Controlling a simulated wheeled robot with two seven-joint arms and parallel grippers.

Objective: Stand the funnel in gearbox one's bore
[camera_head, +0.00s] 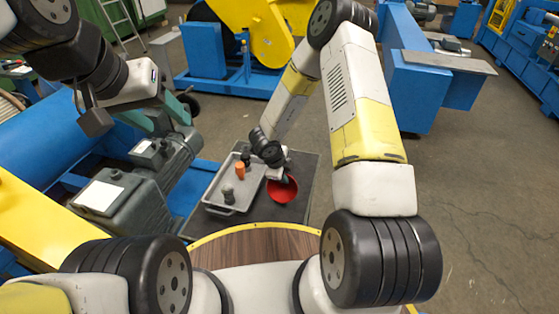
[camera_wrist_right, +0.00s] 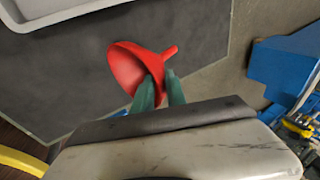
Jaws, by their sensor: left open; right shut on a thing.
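The red funnel (camera_head: 283,190) is held by my right gripper over the dark mat, right of the grey tray. In the right wrist view the funnel (camera_wrist_right: 126,64) lies tilted, its spout pointing to the upper right. My right gripper (camera_wrist_right: 160,78) is shut on the funnel's wall with its green fingers. Two grey-green gearbox-like housings with pale labels, a nearer one (camera_head: 118,190) and a farther one (camera_head: 172,150), stand at left; I cannot tell which is gearbox one, and no bore shows clearly. My left gripper (camera_head: 165,114) is open and empty above the farther housing.
The grey tray (camera_head: 213,207) holds an orange part (camera_head: 240,170) and dark parts, including one (camera_head: 228,195) near its front. The dark mat (camera_head: 302,209) is bare around the funnel. A blue frame (camera_head: 205,168) runs beside the housings.

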